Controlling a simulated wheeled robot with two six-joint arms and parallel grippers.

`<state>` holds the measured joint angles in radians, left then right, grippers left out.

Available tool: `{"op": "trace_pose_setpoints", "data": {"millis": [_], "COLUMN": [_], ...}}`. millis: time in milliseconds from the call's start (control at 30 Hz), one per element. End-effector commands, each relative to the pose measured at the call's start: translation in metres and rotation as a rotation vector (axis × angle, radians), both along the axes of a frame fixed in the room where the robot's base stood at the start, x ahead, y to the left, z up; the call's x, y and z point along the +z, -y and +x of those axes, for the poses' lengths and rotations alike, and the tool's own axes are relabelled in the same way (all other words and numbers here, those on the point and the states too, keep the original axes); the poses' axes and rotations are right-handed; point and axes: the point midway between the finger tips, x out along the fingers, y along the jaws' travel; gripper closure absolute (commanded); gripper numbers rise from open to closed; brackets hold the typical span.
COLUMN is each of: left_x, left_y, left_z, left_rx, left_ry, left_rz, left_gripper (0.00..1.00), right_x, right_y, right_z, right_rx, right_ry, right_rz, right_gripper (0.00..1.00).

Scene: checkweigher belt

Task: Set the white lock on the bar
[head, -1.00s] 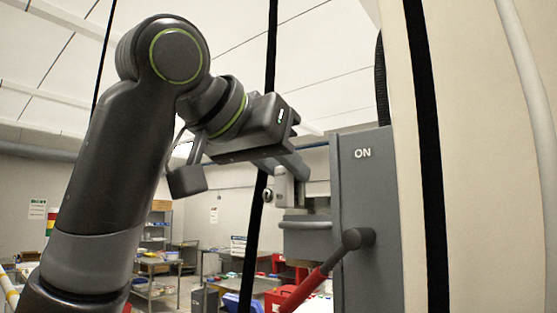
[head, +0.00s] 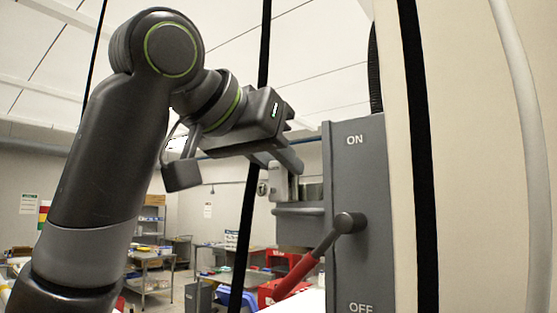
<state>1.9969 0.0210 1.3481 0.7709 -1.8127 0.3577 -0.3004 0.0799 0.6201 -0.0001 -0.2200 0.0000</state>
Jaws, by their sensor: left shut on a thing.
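My left gripper (head: 287,163) is shut on the white lock (head: 279,180), a small pale block at the left side of a grey switch box (head: 358,180). The fingers hide part of the lock. A grey rounded bar (head: 298,211) sticks out left from the box, just below the lock; I cannot tell whether they touch. My right gripper is not in view.
The box is marked ON at the top and OFF at the bottom. Its lever, with a red handle (head: 296,277), slants down to the left. A black upright strip (head: 252,190) stands close left of the lock. Benches and shelves lie far behind.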

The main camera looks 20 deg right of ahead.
Motion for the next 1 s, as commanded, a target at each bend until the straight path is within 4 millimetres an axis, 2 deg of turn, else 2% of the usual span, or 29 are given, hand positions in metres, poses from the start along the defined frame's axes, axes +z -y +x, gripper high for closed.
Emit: {"op": "trace_pose_setpoints", "data": {"millis": [1000], "left_x": [-0.032], "left_y": [0.000], "left_z": [0.000], "left_rx": [0.000], "left_ry": [0.001], "left_rz": [-0.001], "left_gripper": [1.00], "right_x": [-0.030], "right_y": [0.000], "right_z": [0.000], "right_rx": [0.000], "right_ry": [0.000], "right_rz": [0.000], "right_gripper": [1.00]}}
